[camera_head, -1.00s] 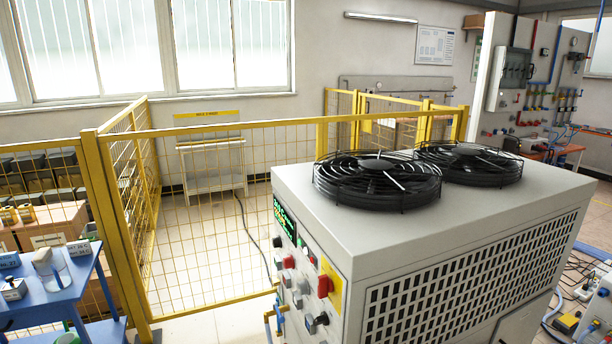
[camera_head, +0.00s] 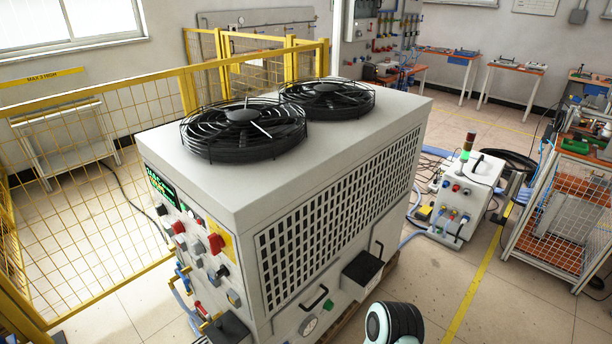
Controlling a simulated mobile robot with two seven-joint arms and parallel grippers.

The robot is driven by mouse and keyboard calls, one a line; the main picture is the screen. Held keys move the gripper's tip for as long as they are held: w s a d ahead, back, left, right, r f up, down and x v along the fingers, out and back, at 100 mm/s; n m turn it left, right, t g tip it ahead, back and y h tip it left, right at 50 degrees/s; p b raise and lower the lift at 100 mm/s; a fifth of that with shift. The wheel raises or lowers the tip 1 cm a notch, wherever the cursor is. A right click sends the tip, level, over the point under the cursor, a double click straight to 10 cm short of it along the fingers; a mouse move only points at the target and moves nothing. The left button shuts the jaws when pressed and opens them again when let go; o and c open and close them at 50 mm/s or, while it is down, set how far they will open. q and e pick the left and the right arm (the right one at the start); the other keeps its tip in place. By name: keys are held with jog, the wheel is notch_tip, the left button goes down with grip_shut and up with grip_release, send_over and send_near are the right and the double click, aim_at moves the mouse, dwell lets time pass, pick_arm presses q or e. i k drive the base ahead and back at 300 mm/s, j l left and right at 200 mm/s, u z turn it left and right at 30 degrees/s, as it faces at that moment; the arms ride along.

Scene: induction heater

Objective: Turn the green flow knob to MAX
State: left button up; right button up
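A large grey-white chiller cabinet (camera_head: 372,106) stands at the centre of the head view. Its control panel on the left side is seen at a steep angle. The panel carries a green-lit display (camera_head: 162,188), a red switch (camera_head: 216,243) on a yellow plate, and several small red, grey and black knobs. I cannot pick out a green flow knob or its MAX mark among them at this size. Neither gripper is in view. A white rounded part with a teal ring (camera_head: 393,322), likely a link of my arm, shows at the bottom edge.
Pipes and valves (camera_head: 183,278) stick out below the panel. A yellow mesh fence (camera_head: 95,190) stands to the left and behind. A small white machine (camera_head: 462,200) with a signal light and hoses stands to the right. An orange-shelved rack (camera_head: 560,215) is at far right. Floor between them is partly clear.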

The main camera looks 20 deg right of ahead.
aim_at(328, 306)
jog(key=i+l+u, duration=0.1)
jog(key=i+l, duration=0.25)
jog(key=i+l+u, duration=0.1)
jog(key=i+l, duration=0.25)
jog(key=l, duration=0.2)
